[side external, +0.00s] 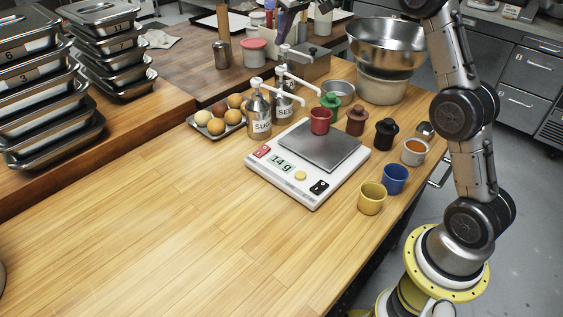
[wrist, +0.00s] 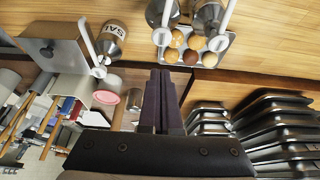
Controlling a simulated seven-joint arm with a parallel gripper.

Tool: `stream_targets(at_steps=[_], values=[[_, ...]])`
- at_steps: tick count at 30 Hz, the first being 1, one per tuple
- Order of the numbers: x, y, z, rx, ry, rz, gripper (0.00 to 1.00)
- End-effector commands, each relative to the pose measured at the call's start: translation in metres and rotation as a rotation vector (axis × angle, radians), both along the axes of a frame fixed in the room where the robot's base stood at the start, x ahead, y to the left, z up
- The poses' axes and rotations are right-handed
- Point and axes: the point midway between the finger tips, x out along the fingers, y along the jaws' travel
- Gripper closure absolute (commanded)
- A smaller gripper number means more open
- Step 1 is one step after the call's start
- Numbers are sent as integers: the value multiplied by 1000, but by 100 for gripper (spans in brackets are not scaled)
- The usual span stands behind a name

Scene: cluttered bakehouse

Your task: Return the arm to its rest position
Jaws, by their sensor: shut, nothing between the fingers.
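My gripper (wrist: 161,75) is shut and empty in the wrist view, its dark fingers together. In the side external view the dark fingers (side external: 285,28) seem to show at the top edge, well above the worktop, with the hand cut off by the frame. My arm rises at the right and leaves the picture at the top. A red cup (side external: 320,121) stands on the plate of the white kitchen scale (side external: 325,185), whose display reads 14 g. The fingers are apart from the cup and scale.
Blue (side external: 395,180), yellow (side external: 371,199) and several other cups stand right of the scale. Pump bottles (side external: 262,120) and an egg tray (side external: 193,122) stand behind it. A steel bowl (side external: 385,48) is near my arm; stacked pans (side external: 112,50) stand left.

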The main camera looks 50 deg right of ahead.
Motion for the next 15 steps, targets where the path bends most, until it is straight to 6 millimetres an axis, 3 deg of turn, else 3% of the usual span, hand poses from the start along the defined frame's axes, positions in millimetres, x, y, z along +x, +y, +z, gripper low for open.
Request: stream_targets(at_steps=[2,5,9,15], values=[[-1,6,12,-5,-21,10,100],[-10,20,47,-20,-76,29,100],[-51,50,94,-35,-128,65,100],[-128,87,127,-47,-170,98,100]])
